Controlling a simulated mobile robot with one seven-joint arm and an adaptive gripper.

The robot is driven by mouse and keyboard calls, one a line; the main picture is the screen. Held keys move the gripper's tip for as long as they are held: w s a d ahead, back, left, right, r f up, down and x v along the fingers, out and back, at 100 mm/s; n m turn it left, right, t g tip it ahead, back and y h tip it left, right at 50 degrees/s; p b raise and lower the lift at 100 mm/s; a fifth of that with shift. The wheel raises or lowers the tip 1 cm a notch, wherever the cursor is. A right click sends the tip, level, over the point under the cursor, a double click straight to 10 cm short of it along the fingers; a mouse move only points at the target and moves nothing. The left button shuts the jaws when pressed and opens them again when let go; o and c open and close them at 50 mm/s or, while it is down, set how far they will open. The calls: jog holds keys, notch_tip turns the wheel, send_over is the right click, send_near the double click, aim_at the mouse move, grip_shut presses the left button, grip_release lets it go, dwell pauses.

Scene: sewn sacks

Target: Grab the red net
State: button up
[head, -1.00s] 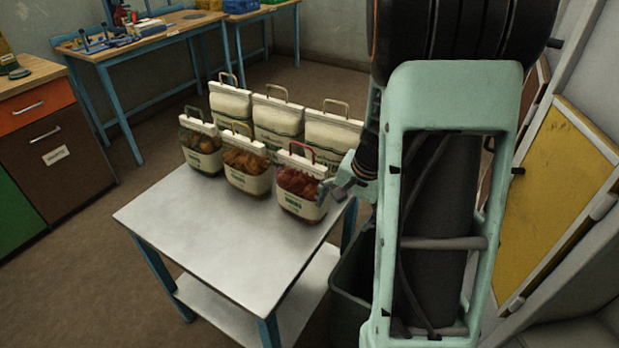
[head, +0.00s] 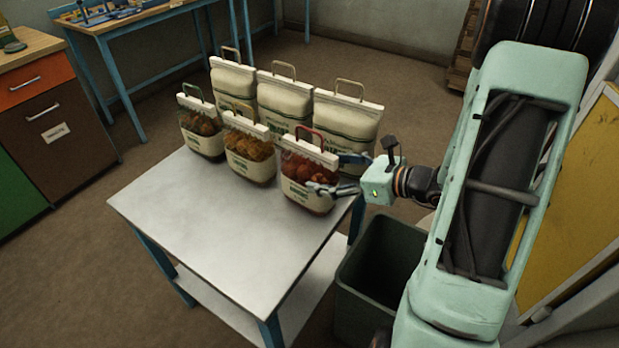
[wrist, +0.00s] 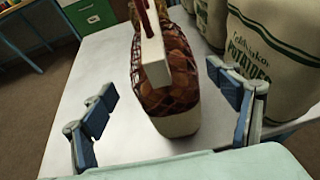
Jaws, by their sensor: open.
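The red net (head: 308,172) is a sack with red mesh, a cream label band and a red handle. It stands upright at the right end of the front row on the metal table (head: 215,215). In the wrist view the red net (wrist: 168,80) is seen edge-on from above, between and beyond my fingers. My gripper (head: 335,173) comes in from the right, level with the sack, its fingers spread around the sack's right side. In the wrist view my gripper (wrist: 168,108) is open, with a gap on each side of the sack.
An orange net (head: 249,150) and a green-handled net (head: 201,125) stand left of the red one. White potato sacks (head: 347,118) stand close behind. A dark bin (head: 375,270) is right of the table. The table's front is clear.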

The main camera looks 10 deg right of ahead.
aim_at(309, 166)
jog(key=x, duration=0.6)
jog(key=shift+w+f, duration=0.1)
jog(key=shift+w, duration=0.25)
jog(key=c, duration=2)
jog(key=shift+w, duration=0.1)
jog(key=shift+c, duration=0.9)
jog(key=shift+r, duration=0.3)
